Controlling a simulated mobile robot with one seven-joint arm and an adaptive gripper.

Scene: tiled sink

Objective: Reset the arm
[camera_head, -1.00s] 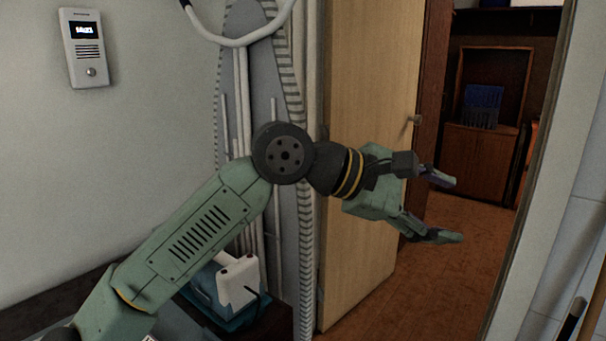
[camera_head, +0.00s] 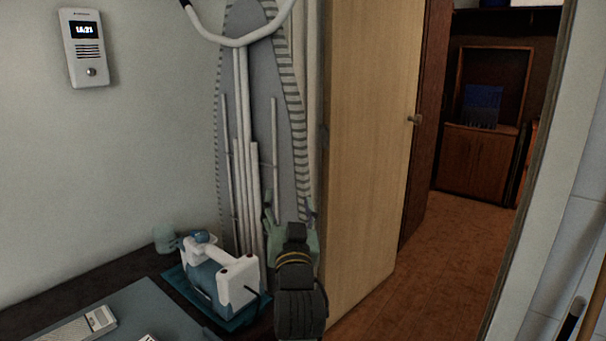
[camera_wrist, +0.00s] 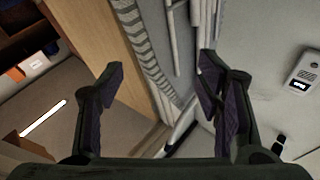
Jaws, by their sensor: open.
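My gripper (camera_head: 290,212) is at the lower middle of the head view, seen from behind with its fingers pointing away and up. It is in front of the foot of the folded ironing board and beside the wooden door. In the wrist view my gripper (camera_wrist: 158,85) has its two dark fingers spread wide, with nothing between them. Most of my arm is out of the head view; only the dark wrist part and the green hand show.
The ironing board (camera_head: 262,110) leans against the wall. A white and blue appliance (camera_head: 215,275) stands on a teal tray to the left of my gripper. The wooden door (camera_head: 370,140) is open to the right, with free floor (camera_head: 450,250) beyond. An intercom (camera_head: 86,47) hangs on the wall.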

